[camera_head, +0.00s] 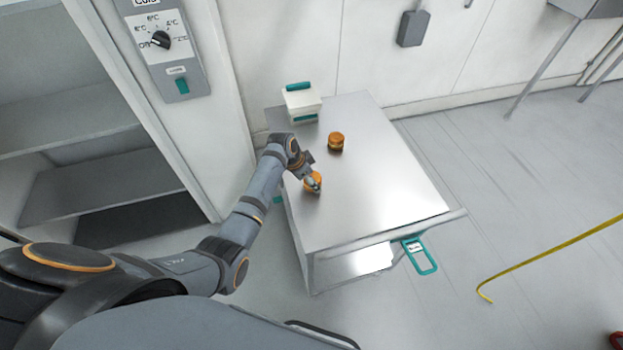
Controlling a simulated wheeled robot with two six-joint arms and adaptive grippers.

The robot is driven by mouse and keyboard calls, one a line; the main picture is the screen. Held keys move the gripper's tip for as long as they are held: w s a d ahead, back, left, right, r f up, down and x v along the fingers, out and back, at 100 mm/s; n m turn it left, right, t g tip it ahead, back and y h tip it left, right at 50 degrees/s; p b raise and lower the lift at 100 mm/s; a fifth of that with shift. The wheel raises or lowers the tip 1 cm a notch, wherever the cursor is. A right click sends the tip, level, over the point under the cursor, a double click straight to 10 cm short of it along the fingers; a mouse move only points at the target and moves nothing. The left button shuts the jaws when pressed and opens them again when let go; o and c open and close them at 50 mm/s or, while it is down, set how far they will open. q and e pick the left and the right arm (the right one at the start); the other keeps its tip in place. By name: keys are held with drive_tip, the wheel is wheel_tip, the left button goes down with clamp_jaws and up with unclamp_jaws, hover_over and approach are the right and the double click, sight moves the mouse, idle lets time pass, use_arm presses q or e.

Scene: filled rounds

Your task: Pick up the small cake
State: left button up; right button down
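Two small round orange-brown items are on the metal-topped cart. One round item (336,141) stands on the cart top toward the back, with a darker band around its middle and nothing touching it. The other round item (312,189) is near the cart's left edge, partly hidden by my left gripper (312,176). The fingers are right at this second item; I cannot tell whether they are closed on it. Both look like filled rounds; which one is the small cake is not clear at this size. My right gripper is not in view.
The cart top (385,190) is mostly bare. A white box with teal trim (301,103) stands at its back left corner. A raised rail (390,235) runs along the front edge, with a teal-framed tag (420,257) hanging below. An open shelf cabinet (100,190) is at left.

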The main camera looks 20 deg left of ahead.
use_arm(q)
drive_tip(key=s+d+r+p, duration=0.2)
drive_tip(key=s+r+p, duration=0.1)
drive_tip(key=s+r, duration=0.3)
drive_tip(key=s+d+r+p, duration=0.2)
drive_tip(key=s+r+p, duration=0.2)
drive_tip(key=s, duration=0.3)
drive_tip(key=shift+s+d+r, duration=0.2)
drive_tip(key=shift+d+r, duration=0.1)
drive_tip(key=shift+r, duration=0.6)
